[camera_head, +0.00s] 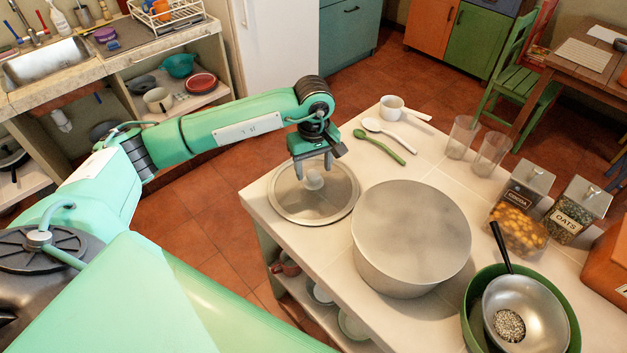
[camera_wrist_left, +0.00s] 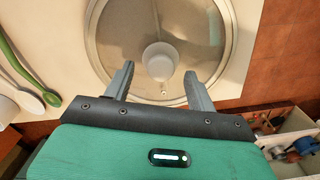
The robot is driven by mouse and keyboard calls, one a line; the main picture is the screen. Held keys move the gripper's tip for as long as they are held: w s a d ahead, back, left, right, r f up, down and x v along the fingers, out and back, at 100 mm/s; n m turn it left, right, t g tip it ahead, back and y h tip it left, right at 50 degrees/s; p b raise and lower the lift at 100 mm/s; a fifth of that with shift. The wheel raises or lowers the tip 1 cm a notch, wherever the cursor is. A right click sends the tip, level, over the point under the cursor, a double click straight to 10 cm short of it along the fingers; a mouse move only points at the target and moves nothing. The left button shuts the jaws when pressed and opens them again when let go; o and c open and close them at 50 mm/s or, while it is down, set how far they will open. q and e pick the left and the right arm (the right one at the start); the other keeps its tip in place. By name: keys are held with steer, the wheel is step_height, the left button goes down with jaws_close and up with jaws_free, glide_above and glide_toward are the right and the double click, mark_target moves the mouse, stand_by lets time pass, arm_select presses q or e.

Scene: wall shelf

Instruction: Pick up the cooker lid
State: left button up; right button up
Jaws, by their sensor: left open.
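The cooker lid (camera_head: 285,203) is a round glass disc with a metal rim and a pale knob (camera_head: 314,180). It lies flat on the near left corner of the white counter (camera_head: 365,315). My left gripper (camera_head: 313,172) is open above the lid, its fingers pointing down near the knob. In the left wrist view, the knob (camera_wrist_left: 158,60) shows just beyond and between the two open fingertips (camera_wrist_left: 158,78), with the lid's glass (camera_wrist_left: 115,45) around it. I cannot tell whether the fingers are at knob height. My right gripper is out of view.
A large metal pot (camera_head: 411,235) stands just right of the lid. A green spoon (camera_head: 380,147), a white spoon (camera_head: 388,134) and a white cup (camera_head: 392,107) lie behind. Glasses (camera_head: 461,137), jars and a green bowl (camera_head: 470,320) with a pan stand to the right.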

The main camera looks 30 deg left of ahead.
arm_select(q)
steer(key=shift+f, duration=0.7)
jaws_close()
steer(key=shift+r, duration=0.15)
